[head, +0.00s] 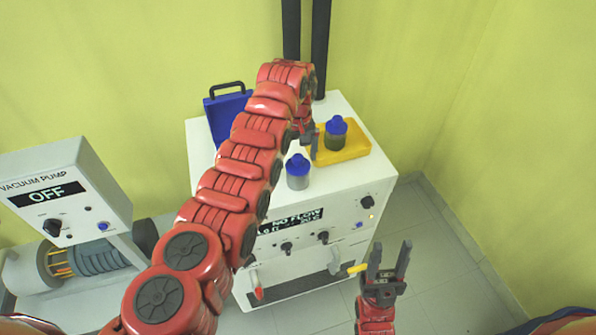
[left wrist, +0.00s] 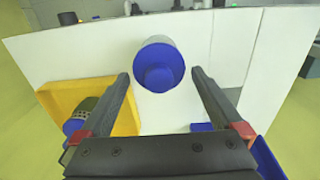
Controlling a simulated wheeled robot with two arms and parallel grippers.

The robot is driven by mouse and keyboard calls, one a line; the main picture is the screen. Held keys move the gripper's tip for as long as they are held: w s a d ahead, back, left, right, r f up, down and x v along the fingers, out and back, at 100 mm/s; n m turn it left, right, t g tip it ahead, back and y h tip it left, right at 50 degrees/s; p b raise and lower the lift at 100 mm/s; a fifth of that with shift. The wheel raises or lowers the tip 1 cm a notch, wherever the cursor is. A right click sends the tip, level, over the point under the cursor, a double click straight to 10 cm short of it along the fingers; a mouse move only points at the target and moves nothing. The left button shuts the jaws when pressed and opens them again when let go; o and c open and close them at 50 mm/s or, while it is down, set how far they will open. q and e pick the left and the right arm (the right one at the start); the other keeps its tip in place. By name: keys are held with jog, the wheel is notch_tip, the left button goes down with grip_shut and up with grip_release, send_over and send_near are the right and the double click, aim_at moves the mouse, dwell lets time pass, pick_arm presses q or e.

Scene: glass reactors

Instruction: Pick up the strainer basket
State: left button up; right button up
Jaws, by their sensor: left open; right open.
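The likely strainer basket, a dark mesh-like cylinder with a blue top (head: 336,133), stands in the yellow tray (head: 354,152). It also shows at the lower left of the left wrist view (left wrist: 86,112), partly hidden by a finger. A grey container with a blue cap (head: 298,172) stands on the white cabinet outside the tray. In the left wrist view this container (left wrist: 158,62) appears between the fingertips, apart from them. My left gripper (head: 308,140) is open and empty, above the cabinet top between the two. My right gripper (head: 388,258) is open and empty in front of the cabinet.
A blue item with a black handle (head: 228,108) stands at the cabinet's back left. The cabinet (head: 340,185) has knobs and a "NO FLOW" display in front. A yellow lever (head: 357,268) is close to my right gripper. A vacuum pump showing "OFF" (head: 50,194) is at left.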

aim_at(298, 166)
pick_arm(q)
jog(key=shift+s+d+f+p, duration=0.1)
jog(key=shift+s+f+p, duration=0.1)
jog(key=shift+f+p, duration=0.95)
jog(key=shift+f+b, duration=0.5)
jog(key=shift+f, duration=0.4)
jog(key=shift+w+f, duration=0.15)
jog(key=shift+f, duration=0.15)
jog(key=shift+r, duration=0.1)
jog(key=c, duration=1.4)
jog(key=shift+r, duration=0.1)
